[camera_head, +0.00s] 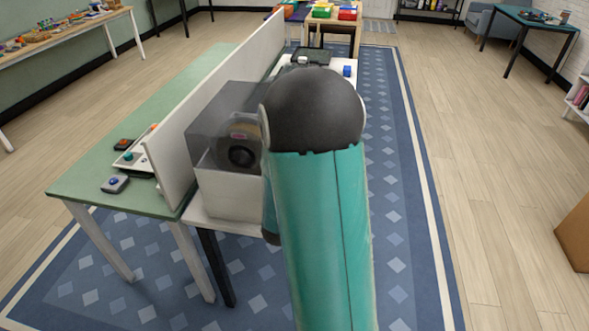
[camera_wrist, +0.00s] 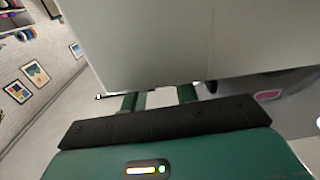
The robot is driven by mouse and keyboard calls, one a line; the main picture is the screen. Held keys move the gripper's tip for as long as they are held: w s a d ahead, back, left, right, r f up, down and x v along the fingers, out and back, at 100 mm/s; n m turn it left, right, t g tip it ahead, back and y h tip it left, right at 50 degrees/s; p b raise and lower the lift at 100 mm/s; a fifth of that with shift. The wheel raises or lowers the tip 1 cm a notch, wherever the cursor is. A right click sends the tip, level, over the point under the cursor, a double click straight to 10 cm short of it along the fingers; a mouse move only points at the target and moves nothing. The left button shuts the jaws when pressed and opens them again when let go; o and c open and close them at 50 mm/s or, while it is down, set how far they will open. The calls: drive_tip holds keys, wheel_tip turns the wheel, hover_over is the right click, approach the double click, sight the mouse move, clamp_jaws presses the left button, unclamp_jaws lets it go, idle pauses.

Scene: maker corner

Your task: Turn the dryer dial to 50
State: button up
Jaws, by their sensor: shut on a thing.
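The dryer (camera_head: 228,190) is a white box with a smoky grey see-through lid, at the near end of the table beside the white divider. A dark spool (camera_head: 241,150) shows inside it. My teal and black arm covers the dryer's right side, so the dial and my gripper are hidden in the head view. In the wrist view, the two green fingers of my gripper (camera_wrist: 159,99) reach forward under a large pale surface (camera_wrist: 190,40). Their tips are hidden. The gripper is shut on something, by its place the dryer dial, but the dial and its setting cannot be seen.
The white divider (camera_head: 170,155) stands left of the dryer. Beyond it, a green table (camera_head: 130,190) holds small devices. A dark tray (camera_head: 311,55) and a blue block (camera_head: 347,71) lie behind my arm. The floor to the right is open.

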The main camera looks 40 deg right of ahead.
drive_tip(key=o, duration=1)
drive_tip(key=shift+c, duration=0.2)
drive_tip(key=shift+d+n+t+y, duration=0.1)
drive_tip(key=shift+n+t+y, duration=0.2)
